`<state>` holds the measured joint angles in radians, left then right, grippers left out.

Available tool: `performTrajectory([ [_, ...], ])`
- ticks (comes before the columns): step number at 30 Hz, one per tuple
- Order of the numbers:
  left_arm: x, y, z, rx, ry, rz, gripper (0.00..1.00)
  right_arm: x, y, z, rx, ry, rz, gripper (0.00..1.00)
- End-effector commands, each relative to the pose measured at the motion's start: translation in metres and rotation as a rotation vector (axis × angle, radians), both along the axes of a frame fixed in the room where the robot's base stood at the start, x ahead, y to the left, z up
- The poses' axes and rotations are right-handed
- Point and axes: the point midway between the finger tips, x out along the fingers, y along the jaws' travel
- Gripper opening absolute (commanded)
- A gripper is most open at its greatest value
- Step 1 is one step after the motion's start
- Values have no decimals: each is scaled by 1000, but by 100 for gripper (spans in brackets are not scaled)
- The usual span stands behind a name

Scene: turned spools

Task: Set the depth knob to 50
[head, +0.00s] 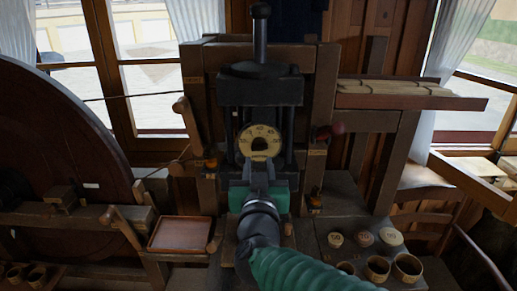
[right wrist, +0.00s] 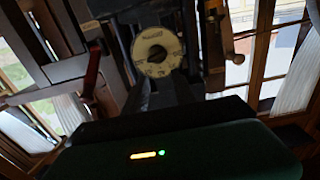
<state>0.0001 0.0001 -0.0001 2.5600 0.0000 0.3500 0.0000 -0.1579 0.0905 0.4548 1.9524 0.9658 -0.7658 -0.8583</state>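The depth knob's pale round dial (head: 259,135) is on the front of the dark press, with numbers around its rim and a dark centre. The numbers are too small to read surely. It also shows in the right wrist view (right wrist: 148,42). My right gripper (head: 260,165) is just below and in front of the dial, pointing at it. Its two fingers stand apart with a gap between them and nothing visible in it. In the right wrist view the fingers (right wrist: 162,88) reach toward the dial; contact with the knob cannot be told. My left gripper is not in view.
A red-ended handle (head: 330,131) sticks out right of the dial. A large dark wheel (head: 60,150) stands at left. A shallow tray (head: 180,234) is at lower left. Round labelled pieces (head: 391,237) and cups (head: 407,267) sit at lower right. A loaded shelf (head: 430,102) is at right.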

Motion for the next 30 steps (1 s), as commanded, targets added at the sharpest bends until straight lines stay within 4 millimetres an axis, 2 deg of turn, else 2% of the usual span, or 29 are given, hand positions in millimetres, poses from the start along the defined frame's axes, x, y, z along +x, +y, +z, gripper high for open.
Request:
performTrajectory([
  [30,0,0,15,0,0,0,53,-86,1,2,0,-1,3,32],
])
